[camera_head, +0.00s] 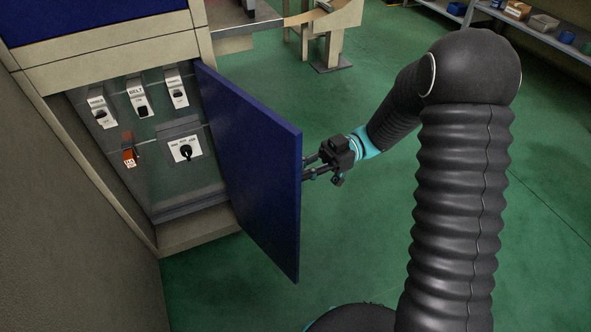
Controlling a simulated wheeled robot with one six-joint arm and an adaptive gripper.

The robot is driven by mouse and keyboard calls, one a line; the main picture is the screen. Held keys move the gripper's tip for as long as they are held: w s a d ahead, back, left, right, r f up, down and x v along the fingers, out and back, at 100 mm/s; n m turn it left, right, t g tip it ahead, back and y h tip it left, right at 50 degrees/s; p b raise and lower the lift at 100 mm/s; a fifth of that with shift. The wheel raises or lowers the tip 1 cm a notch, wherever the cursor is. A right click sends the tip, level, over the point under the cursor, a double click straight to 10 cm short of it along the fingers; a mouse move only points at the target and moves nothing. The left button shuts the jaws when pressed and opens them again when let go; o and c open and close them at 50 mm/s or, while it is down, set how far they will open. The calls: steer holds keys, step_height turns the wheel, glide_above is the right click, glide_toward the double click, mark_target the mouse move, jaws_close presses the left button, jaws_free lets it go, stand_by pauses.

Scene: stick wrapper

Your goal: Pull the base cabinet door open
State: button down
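The blue base cabinet door (255,165) stands swung out from the cabinet (125,50), hinged on the right side of the opening. Switches and labels show inside the cabinet. My gripper (308,168) is at the door's outer face, close to its free right edge. Its fingers point left toward the door. The fingertips are partly hidden behind the door edge, so I cannot tell whether they touch it or hold a handle. No handle is visible from this side.
Inside are a labelled rotary switch (185,149), an orange lock-like part (130,152) and several grey switches. A beige machine stand (328,45) is behind the door. Shelves with boxes (543,22) line the back right. Green floor (350,240) is clear right of the door.

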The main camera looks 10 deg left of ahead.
steer(key=c, duration=1.2)
jaws_free()
steer(key=shift+o, duration=0.2)
steer(key=shift+w, duration=0.1)
steer(key=v, duration=1.2)
